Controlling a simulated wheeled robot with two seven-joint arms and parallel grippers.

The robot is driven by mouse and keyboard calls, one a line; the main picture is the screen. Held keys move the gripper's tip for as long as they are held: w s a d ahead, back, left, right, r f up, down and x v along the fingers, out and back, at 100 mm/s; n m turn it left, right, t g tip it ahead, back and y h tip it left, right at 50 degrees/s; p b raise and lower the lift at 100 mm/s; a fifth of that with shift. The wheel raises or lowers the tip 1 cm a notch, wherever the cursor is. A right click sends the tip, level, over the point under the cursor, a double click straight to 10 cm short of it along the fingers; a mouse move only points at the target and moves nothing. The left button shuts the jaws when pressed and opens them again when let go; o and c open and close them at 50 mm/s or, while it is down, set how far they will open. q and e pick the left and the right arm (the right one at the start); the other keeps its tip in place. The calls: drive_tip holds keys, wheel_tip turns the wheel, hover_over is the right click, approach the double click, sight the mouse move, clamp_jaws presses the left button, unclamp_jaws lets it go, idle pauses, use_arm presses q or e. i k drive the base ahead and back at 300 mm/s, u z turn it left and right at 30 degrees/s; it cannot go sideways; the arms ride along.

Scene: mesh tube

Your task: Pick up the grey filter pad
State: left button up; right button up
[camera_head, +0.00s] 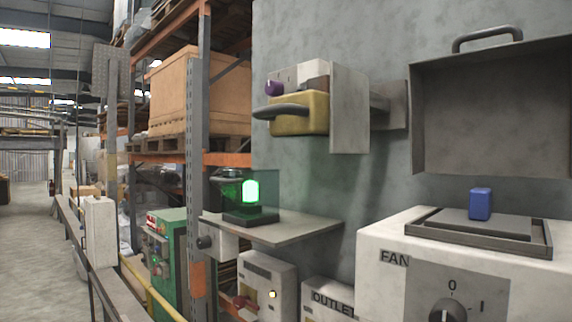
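A flat grey pad (448,221), which looks like the filter pad, lies in a dark rectangular frame (535,250) on top of the white FAN box (385,243) at the lower right. A small blue block (480,204) stands upright on the pad, toward its right side; I cannot tell whether it is fixed to it. Neither of my grippers is in view.
A grey hood-like cover (490,110) with a top handle is on the wall above the pad. A yellow handled block (300,115) sits on a wall unit. A green lamp (250,192) stands on a shelf (310,229). The FAN box's front has a dial (447,311).

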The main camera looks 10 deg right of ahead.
sight(479, 219)
drive_tip(key=k, duration=1.6)
